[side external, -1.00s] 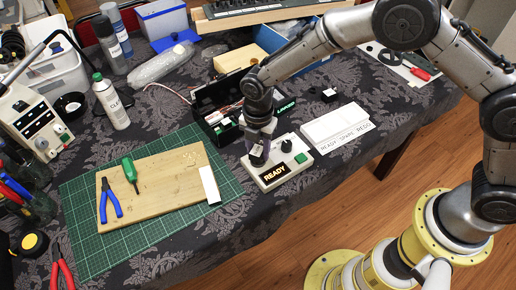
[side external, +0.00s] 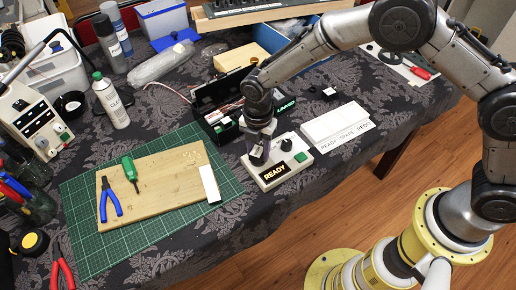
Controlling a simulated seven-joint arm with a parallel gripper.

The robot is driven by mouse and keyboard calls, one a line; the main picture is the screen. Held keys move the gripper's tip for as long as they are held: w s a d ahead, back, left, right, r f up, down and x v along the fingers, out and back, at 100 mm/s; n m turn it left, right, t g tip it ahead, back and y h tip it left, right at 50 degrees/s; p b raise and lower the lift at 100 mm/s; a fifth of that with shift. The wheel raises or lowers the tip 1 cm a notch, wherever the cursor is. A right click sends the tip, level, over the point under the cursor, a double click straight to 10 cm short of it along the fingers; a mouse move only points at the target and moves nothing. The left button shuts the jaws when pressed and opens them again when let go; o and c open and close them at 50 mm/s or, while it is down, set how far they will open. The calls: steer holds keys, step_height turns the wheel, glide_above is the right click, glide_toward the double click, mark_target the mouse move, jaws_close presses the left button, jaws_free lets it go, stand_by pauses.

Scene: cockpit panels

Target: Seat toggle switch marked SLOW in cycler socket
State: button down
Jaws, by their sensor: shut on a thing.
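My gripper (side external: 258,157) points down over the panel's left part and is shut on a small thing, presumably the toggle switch. The fingers hide most of the held thing and the socket. I cannot read a SLOW mark, nor tell whether the switch touches or sits in the socket.
A dark open box with wires (side external: 215,97) stands close behind the panel. A white block labelled READY SPARE (side external: 335,125) lies to the right. A green cutting mat (side external: 80,215) with a wooden board (side external: 160,200), pliers (side external: 110,198) and a screwdriver (side external: 130,172) lies left.

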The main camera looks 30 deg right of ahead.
steer(key=shift+f, duration=0.1)
steer(key=shift+c, duration=1.8)
jaws_free()
steer(key=o, duration=0.4)
steer(key=shift+c, duration=0.2)
steer(key=shift+r, duration=3.5)
